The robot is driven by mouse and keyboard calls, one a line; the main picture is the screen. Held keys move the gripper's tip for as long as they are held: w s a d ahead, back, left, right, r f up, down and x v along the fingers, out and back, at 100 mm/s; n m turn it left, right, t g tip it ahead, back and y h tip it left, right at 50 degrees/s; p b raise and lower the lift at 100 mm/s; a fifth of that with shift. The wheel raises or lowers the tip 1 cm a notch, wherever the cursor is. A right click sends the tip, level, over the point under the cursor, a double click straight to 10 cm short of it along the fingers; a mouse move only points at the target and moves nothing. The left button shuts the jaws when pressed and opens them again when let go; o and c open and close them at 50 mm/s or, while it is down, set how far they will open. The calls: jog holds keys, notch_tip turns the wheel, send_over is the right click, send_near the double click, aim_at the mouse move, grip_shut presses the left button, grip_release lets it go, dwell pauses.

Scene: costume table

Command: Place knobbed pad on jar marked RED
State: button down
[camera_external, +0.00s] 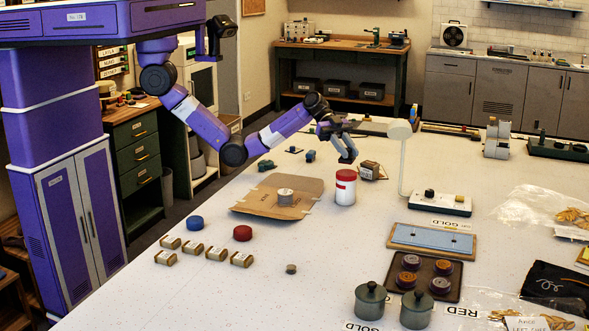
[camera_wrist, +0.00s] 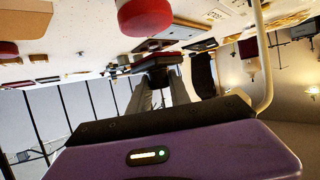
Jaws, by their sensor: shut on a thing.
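My gripper (camera_external: 347,155) is above the table behind the white jar with a red lid (camera_external: 345,187). In the wrist view its fingers (camera_wrist: 160,75) are shut on a small dark thing with a reddish edge (camera_wrist: 157,58), seemingly the knobbed pad; its shape is unclear. The grip is hard to make out in the external view.
A dark tray (camera_external: 425,296) holding several round pads lies behind the grey jars. A blue panel (camera_external: 431,239) and a lamp with a knobbed base (camera_external: 441,204) stand farther back. A cardboard sheet (camera_external: 255,207) lies left of the red-lidded jar. The front middle table is mostly clear.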

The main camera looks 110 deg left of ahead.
aim_at(347, 162)
jog(key=shift+f, duration=1.85)
jog(key=shift+f, duration=0.15)
jog(key=c, duration=1.2)
grip_release()
jog(key=shift+r, duration=0.25)
jog(key=b+v, duration=0.1)
jog(key=v, duration=1.1)
